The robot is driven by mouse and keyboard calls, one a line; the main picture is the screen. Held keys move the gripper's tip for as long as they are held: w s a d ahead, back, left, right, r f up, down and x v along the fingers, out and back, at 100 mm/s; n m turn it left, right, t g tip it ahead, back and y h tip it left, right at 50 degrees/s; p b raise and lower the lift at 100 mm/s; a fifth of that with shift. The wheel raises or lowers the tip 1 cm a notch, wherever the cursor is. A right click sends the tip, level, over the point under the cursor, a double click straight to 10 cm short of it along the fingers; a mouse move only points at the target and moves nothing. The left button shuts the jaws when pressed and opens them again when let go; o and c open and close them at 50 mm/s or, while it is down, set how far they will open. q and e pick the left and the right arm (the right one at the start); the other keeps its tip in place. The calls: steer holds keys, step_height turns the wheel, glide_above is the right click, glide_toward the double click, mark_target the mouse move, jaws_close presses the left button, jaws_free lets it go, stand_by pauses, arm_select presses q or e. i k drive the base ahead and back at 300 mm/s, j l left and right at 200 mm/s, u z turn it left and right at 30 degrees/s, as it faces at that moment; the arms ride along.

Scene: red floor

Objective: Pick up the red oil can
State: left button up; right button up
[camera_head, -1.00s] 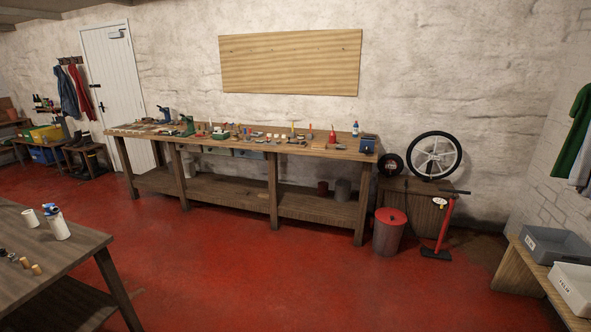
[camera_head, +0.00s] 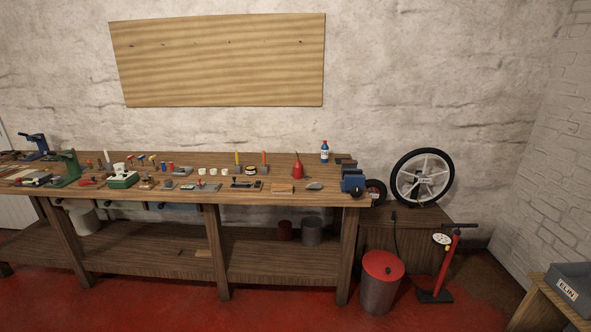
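The red oil can (camera_head: 298,170) stands upright on the long wooden workbench (camera_head: 222,197), towards its right end. It has a squat red body and a thin spout pointing up. Neither of my grippers is in view, and nothing touches the can.
A bin with a red lid (camera_head: 382,268) and a red floor pump (camera_head: 443,265) stand on the floor to the right. A wheel (camera_head: 422,177) rests on a wooden box. Red floor is clear before the bench.

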mark_target(298, 167)
steer(key=i+j+z, duration=0.2)
steer(key=i+u, duration=0.2)
steer(key=u, duration=0.4)
steer(key=i+l+u, duration=0.2)
steer(key=l+u, duration=0.25)
steer(key=i+l+u, duration=0.1)
steer(key=l+u, duration=0.3)
steer(key=l, duration=0.3)
steer(key=l+u, duration=0.45)
steer(key=l, duration=0.2)
